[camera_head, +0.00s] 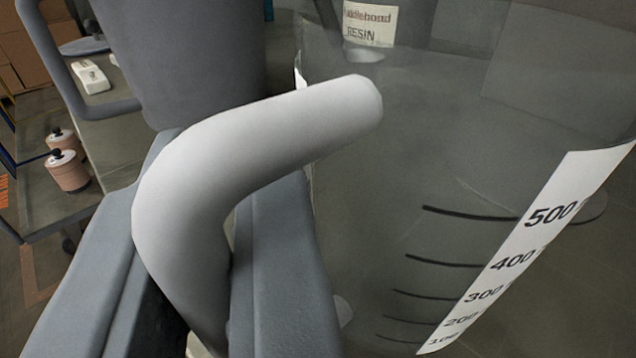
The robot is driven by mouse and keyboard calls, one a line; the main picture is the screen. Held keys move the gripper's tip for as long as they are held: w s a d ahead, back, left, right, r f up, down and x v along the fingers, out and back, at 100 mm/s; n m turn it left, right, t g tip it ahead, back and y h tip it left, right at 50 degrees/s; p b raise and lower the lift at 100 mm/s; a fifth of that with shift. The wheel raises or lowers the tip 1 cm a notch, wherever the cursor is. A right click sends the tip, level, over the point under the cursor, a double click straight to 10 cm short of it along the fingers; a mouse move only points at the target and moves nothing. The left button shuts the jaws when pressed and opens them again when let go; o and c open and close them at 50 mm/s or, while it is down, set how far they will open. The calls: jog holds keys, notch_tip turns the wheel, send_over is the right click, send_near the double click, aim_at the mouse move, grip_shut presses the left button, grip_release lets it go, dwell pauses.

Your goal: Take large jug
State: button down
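A large clear jug (390,180) fills the right half of the view, very close. Its body is see-through, with dark level lines and a white scale strip (530,245) marked 100 to 500. Its thick white curved handle (205,165) runs from the upper middle down between the fingers of my gripper (205,290). The two grey fingers stand on either side of the handle, with a dark gap on the left side. The gripper looks open around the handle. The lower end of the handle and the fingertip contact are partly hidden.
A grey jug-like container (195,55) with a handle stands at the upper left. Two pinkish lidded jars (68,172) and a small white object (91,76) are on surfaces at the left. A RESIN label (368,25) shows behind the clear jug.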

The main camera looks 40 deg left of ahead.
notch_tip(320, 180, up, 10)
dwell(0.5)
dwell(0.5)
